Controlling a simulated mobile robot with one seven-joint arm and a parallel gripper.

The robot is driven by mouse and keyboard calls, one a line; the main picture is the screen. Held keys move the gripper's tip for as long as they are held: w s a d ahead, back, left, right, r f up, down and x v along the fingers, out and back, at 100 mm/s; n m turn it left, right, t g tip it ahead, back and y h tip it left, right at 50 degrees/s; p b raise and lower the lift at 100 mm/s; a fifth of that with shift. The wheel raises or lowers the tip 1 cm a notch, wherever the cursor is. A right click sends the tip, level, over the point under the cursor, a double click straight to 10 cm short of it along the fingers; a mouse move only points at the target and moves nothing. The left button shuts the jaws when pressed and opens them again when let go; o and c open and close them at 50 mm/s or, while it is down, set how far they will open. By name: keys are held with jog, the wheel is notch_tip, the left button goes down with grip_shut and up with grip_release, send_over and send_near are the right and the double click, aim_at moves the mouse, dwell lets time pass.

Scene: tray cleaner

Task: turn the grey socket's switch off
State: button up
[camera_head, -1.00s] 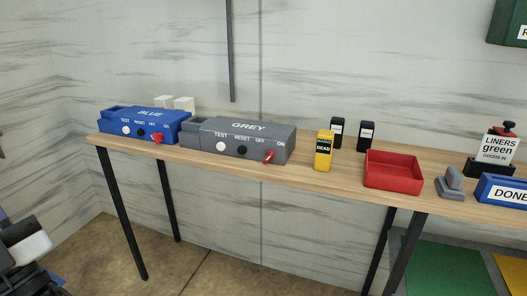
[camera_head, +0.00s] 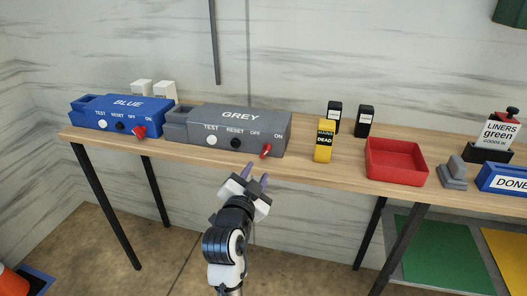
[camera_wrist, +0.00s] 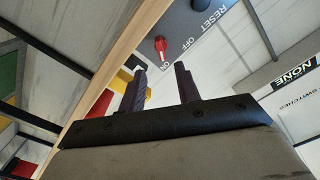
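The grey socket (camera_head: 225,142) is a grey box on the wooden table, marked GREY, TEST, RESET, OFF and ON. Its red switch (camera_head: 265,151) is at the right of the front face, below and between OFF and ON. It seems to lean toward ON. The switch also shows in the wrist view (camera_wrist: 160,44), beyond the fingertips. My gripper (camera_head: 256,172) is in front of and below the socket's front face, apart from the switch. Its two dark fingers show in the wrist view (camera_wrist: 160,72) with an empty gap between them.
The blue socket (camera_head: 90,118) stands left of the grey one. A yellow DEAD tester (camera_head: 323,142), two black blocks and a red tray (camera_head: 396,176) stand to the right. The table's front edge (camera_head: 200,160) lies close to my gripper. Open floor lies below.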

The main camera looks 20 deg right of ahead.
aim_at(264, 155)
jog(key=p+x, duration=0.2)
jog(key=x, duration=0.7)
grip_shut()
